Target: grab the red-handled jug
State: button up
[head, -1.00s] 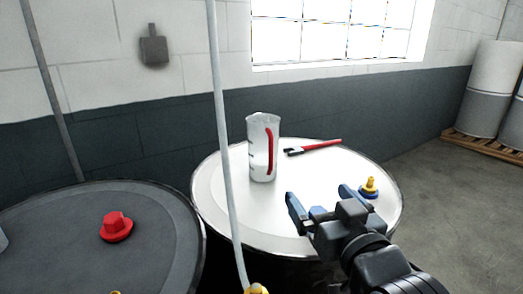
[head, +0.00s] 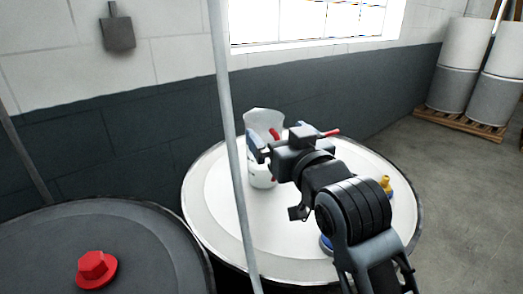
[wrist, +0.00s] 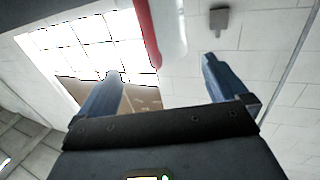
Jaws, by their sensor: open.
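The red-handled jug (head: 262,121), a pale translucent vessel, stands upright on the white drum top (head: 225,222). My gripper (head: 274,139) is open and overlaps the jug in the head view, hiding much of its middle and handle. In the wrist view, the jug's red handle (wrist: 147,38) and pale body (wrist: 170,30) show at the top, between the lines of my two fingers (wrist: 158,75) and beyond their tips. Nothing is held. I cannot tell the exact gap to the jug.
A red-handled tool (head: 331,132) lies on the white drum, mostly hidden by my gripper. A yellow and blue item (head: 386,186) stands at right. A red cap-like piece (head: 97,268) sits on the dark drum (head: 150,235). A thin grey pole (head: 231,130) crosses the view in front.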

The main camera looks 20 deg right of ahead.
aim_at(272, 125)
jog(key=w+p, duration=0.1)
jog(key=w, duration=0.3)
jog(key=shift+w+d+r+p, duration=0.15)
jog(key=shift+w+p, duration=0.1)
jog(key=shift+p, duration=0.15)
jog(key=shift+w, duration=0.6)
jog(key=shift+c, duration=0.3)
jog(key=c, duration=1.3)
jog(key=shift+c, duration=0.8)
jog(key=shift+r, duration=0.1)
